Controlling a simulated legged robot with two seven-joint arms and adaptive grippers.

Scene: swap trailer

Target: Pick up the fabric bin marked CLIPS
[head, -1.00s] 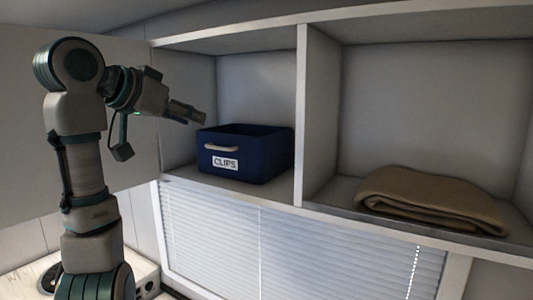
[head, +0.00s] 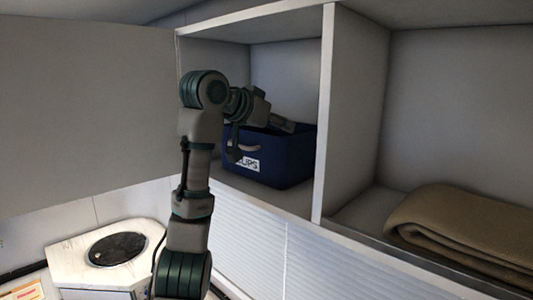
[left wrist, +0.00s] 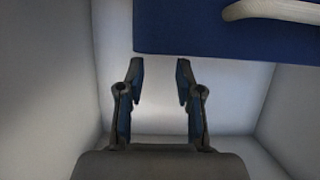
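The dark blue fabric bin (head: 282,165) stands in the left compartment of the overhead cabinet. Its white label is partly covered by my arm, leaving roughly "LIPS" readable. A pale handle (head: 247,147) is on its front. My left gripper (head: 287,125) overlaps the bin's upper rim in the head view. In the left wrist view the two fingers (left wrist: 160,70) are apart with nothing between them. The blue bin (left wrist: 200,28) lies just past the fingertips there, with its handle (left wrist: 280,12) at the upper right. I cannot tell whether the fingers touch the bin. My right gripper is not in view.
A divider (head: 345,110) stands just right of the bin. A folded brown blanket (head: 465,225) lies in the right compartment. An open cabinet door or panel (head: 85,115) is at the left. Below are window blinds (head: 300,255) and a counter with a round dark inset (head: 118,248).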

